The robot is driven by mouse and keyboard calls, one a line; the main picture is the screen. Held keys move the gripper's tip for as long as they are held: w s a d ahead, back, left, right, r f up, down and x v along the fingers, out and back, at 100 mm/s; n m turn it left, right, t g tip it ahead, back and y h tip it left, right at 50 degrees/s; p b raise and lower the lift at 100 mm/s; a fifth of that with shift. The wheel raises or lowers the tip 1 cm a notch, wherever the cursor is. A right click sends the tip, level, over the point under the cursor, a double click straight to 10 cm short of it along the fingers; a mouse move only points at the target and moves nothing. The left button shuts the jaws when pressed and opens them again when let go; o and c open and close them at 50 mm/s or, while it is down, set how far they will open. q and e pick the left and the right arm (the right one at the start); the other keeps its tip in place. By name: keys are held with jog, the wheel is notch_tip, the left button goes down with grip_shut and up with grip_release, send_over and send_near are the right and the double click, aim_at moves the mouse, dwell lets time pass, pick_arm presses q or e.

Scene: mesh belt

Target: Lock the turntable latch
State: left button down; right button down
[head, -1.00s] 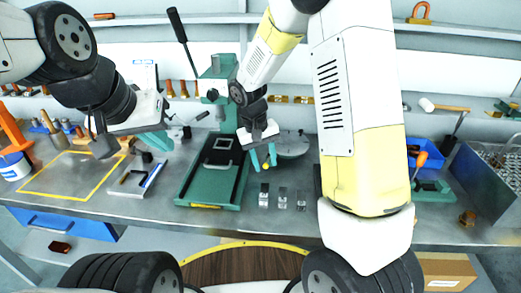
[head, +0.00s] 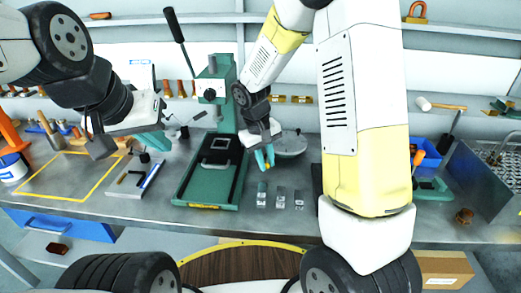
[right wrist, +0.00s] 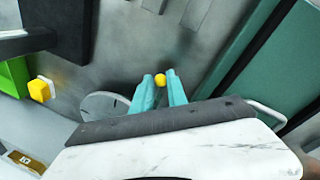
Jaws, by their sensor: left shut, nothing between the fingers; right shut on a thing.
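The turntable (head: 290,145) is a grey round disc on the bench, right of the green press. It is partly hidden behind my right gripper in the head view, and part of a grey disc (right wrist: 105,105) shows in the right wrist view. A small yellow ball knob (right wrist: 160,80) is between the teal fingertips of my right gripper (right wrist: 163,85). That gripper (head: 265,159) is shut on the knob, beside the turntable's left edge. The latch body under the knob cannot be made out. My left gripper (head: 155,142) is shut and empty above the bench at left.
The green press (head: 212,175) stands just left of my right gripper. Several small metal blocks (head: 280,197) stand in front of it. A tray with a handle (head: 134,178) and a yellow-outlined square (head: 65,176) lie at left. A blue bin (head: 430,155) is at right.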

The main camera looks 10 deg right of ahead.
jog(key=c, duration=1.3)
grip_release()
jog(key=shift+r, duration=0.1)
jog(key=r, duration=0.2)
jog(key=a+r, duration=0.1)
jog(key=r, duration=0.4)
jog(key=shift+s+a+r, duration=0.2)
jog(key=shift+s+r, duration=0.05)
